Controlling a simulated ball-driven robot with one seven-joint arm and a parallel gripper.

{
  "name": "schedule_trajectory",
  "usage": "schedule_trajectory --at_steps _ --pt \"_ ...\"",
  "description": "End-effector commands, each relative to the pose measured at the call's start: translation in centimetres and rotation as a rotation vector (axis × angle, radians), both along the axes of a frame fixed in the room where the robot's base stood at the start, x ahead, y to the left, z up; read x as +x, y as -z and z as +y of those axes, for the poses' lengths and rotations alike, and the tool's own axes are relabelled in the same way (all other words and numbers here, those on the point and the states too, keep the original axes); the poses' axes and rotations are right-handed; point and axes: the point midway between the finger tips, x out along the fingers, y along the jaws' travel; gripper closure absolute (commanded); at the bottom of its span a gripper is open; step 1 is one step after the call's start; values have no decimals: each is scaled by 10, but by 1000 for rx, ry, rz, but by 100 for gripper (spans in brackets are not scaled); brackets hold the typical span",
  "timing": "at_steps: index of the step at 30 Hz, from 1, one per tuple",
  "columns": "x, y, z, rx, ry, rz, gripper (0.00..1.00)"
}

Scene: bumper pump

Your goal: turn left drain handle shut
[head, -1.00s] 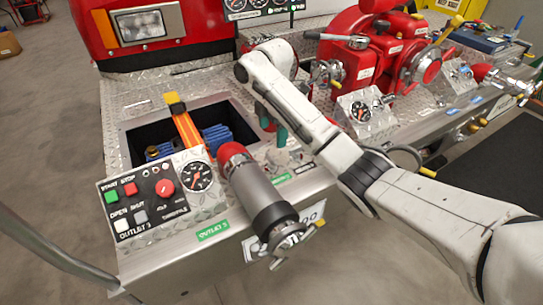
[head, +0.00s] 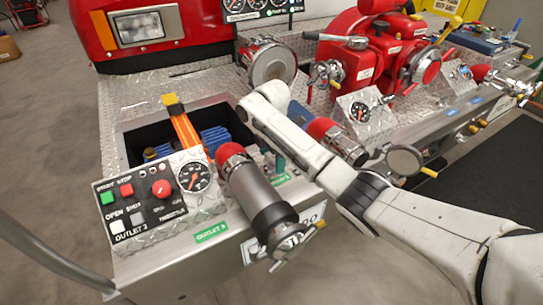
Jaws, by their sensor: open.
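My gripper (head: 275,162) is partly hidden behind my own white arm. Its teal fingers show below my wrist, just right of the left outlet pipe (head: 255,190), pointing down at the metal deck. They appear open, and I see nothing held between them. I cannot tell which is the left drain handle, or whether my fingers touch any handle. Another yellow-tipped lever (head: 428,172) is by the second outlet (head: 338,140).
A control panel (head: 155,200) with buttons and a gauge (head: 195,177) stands left of the outlet. Behind is an open bin (head: 128,150) with an orange strap (head: 186,132). The red pump (head: 345,65) fills the back right.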

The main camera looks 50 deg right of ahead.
Motion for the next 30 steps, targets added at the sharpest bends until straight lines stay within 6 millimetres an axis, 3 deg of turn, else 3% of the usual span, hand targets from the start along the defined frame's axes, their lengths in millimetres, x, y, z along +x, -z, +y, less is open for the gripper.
schedule_trajectory --at_steps 3,20,30 --pt "0 0 0 0 0 0 8" --pt "0 -1 0 0 0 0 62" --pt "0 -3 1 1 49 2 62"
